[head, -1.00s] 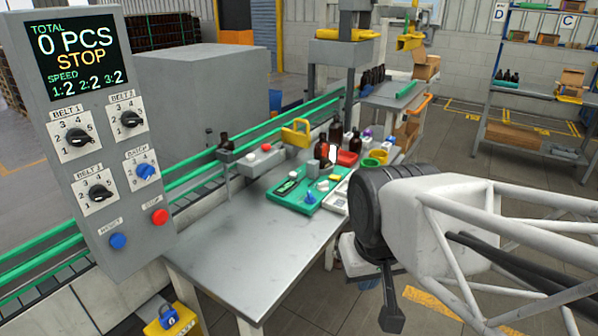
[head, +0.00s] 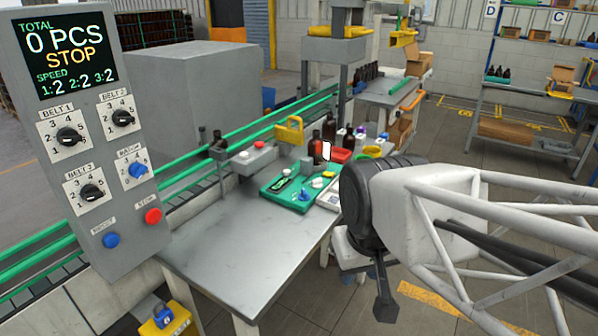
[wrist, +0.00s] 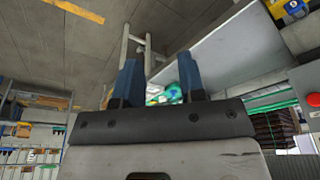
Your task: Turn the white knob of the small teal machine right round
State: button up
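A flat teal thing (head: 268,190) lies on the grey metal table, with a dark-and-green tool, small white round pieces (head: 317,183) and a blue piece on it. I cannot tell whether it is the teal machine or which white piece is its knob. In the wrist view my gripper (wrist: 161,80) has two blue fingers wide apart with nothing held. A blurred teal and green patch shows beyond them, partly hidden by the right finger.
The control panel (head: 75,150) with its screen and dials stands at left. The table's front half (head: 235,245) is bare. A green-railed conveyor (head: 205,153) runs behind.

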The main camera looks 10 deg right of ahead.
jog(key=w+d+r+n+h, duration=0.1)
jog(key=w+n, duration=0.2)
jog(key=w, duration=0.3)
jog(key=w+r+n, duration=0.2)
jog(key=w, duration=0.4)
jog(key=n+g+h, duration=0.1)
jog(key=n+h, duration=0.2)
jog(key=n, duration=1.2)
send_near(315, 180)
jog(key=shift+w+d+f+n, duration=0.4)
jog(key=shift+d+f+n, duration=0.05)
jog(key=shift+f+n, duration=0.1)
jog(key=shift+f, duration=0.1)
jog(key=shift+x, duration=3.8)
jog(key=shift+s+d, duration=0.1)
jog(key=shift+s, duration=0.05)
grip_shut()
